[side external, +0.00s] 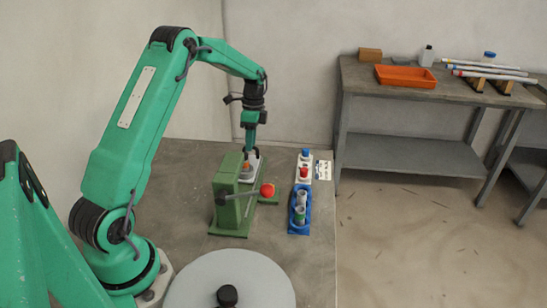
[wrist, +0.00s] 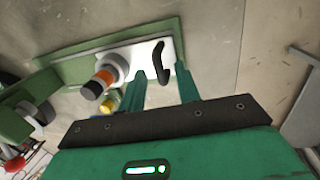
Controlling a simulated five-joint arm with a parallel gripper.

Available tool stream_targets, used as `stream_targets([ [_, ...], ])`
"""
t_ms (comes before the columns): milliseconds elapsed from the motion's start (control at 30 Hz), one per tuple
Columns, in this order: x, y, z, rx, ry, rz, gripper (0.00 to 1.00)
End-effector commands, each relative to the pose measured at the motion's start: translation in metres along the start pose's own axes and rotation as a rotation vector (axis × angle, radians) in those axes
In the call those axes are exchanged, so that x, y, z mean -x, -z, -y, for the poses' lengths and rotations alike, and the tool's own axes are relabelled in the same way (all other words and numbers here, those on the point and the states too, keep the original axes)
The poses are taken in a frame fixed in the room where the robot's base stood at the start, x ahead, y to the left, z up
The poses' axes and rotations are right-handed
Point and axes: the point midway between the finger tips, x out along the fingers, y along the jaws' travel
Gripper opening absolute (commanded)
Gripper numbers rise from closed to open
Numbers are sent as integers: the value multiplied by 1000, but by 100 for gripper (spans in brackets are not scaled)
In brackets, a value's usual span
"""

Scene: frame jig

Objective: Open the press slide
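The green press (side external: 228,200) stands on the grey bench, with a red ball (side external: 267,190) on its lever. In the wrist view, the press slide shows as a pale plate (wrist: 140,52) on a green base (wrist: 70,68). A black upright handle (wrist: 161,62) stands on the plate. My gripper (wrist: 160,72) is open, its two green fingers on either side of the handle, with visible gaps between them and it. In the side view my gripper (side external: 250,154) points down over the back of the press, and the handle cannot be made out there.
A round grey disc (side external: 200,290) with a black knob is in front. A blue holder (side external: 299,229) with grey cups and a box with red and blue buttons (side external: 304,164) stand right of the press. An orange-and-black cylinder (wrist: 101,80) is close left of my fingers.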

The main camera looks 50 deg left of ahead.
Motion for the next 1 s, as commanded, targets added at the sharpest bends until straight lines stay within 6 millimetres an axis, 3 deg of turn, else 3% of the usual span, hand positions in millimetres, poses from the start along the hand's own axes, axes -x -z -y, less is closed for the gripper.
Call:
stream_targets([
  [367,11,-1,0,1,0,0,33],
  [800,64,0,0,0,2,-1,33],
  [1000,77,0,0,0,0,0,33],
])
